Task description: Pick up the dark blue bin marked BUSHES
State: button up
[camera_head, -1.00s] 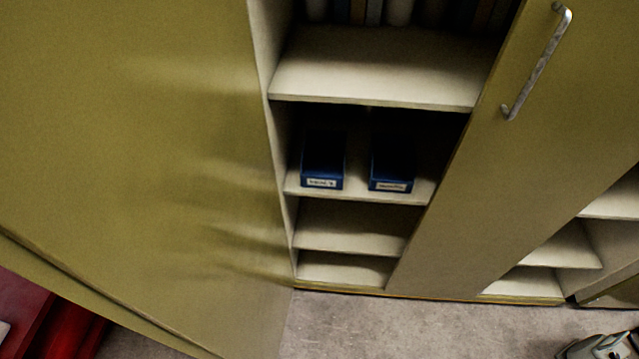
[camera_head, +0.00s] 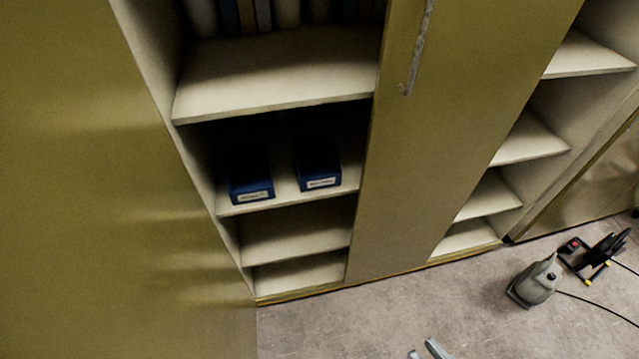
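Two dark blue bins stand side by side on a shelf inside the open cabinet, a left bin (camera_head: 250,184) and a right bin (camera_head: 317,170). Each has a small white label on its front. The lettering is too small to read, so I cannot tell which is marked BUSHES. The backs of both bins are in shadow. Two grey tips at the bottom edge look like my gripper (camera_head: 425,351). They are apart with nothing seen between them, over the floor and well short of the cabinet. The rest of the gripper is out of frame.
An olive cabinet door (camera_head: 90,200) fills the left side. Another olive door panel (camera_head: 440,150) with a handle stands right of the bins. Books (camera_head: 255,15) fill the upper shelf. A grey device (camera_head: 535,281) and a black stand with a cable (camera_head: 597,256) are on the otherwise clear floor.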

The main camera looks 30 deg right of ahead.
aim_at(316, 156)
jog(key=i+j+z, duration=0.35)
jog(key=j, duration=0.3)
jog(key=i+j+z, duration=0.15)
jog(key=j, duration=0.2)
jog(key=i, duration=0.05)
